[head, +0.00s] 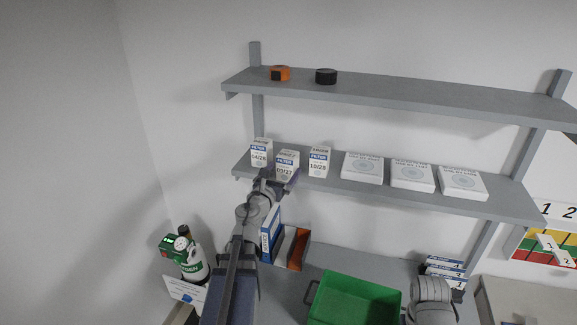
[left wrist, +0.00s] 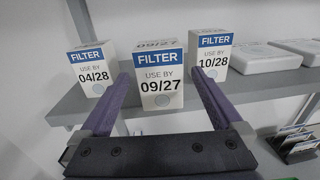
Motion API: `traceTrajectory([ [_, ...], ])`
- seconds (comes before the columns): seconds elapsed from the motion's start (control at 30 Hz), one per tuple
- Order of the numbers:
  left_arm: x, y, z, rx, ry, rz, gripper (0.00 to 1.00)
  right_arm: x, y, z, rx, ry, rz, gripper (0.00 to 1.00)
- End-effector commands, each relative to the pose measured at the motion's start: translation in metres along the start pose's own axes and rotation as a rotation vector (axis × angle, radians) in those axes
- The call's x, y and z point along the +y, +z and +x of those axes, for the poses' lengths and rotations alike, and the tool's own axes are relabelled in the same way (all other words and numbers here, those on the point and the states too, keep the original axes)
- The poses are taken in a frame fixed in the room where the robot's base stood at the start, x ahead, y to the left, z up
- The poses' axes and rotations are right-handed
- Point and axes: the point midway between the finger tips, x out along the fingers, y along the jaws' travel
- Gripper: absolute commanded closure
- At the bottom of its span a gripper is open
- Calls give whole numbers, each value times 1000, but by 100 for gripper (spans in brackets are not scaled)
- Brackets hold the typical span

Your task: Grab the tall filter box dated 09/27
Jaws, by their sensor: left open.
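The tall filter box dated 09/27 (head: 287,160) stands upright on the lower shelf, between two similar boxes. In the left wrist view this white box with a blue FILTER band (left wrist: 159,73) is centred, its date plain to read. My left gripper (head: 279,181) is open at the front of this box. In the left wrist view its purple fingers appear to either side of the box; I cannot tell whether they touch it. The 04/28 box (left wrist: 93,68) is to the left and the 10/28 box (left wrist: 210,56) to the right. My right gripper is not in view.
Flat white boxes (head: 362,168) lie further right on the lower shelf (head: 420,200). The upper shelf (head: 400,88) holds an orange roll (head: 280,73) and a black roll (head: 326,76).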

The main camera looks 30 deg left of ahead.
Motion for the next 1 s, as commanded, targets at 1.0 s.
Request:
traceTrajectory([
  [1.0, 0, 1, 75, -1, 2, -2, 0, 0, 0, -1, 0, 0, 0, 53],
])
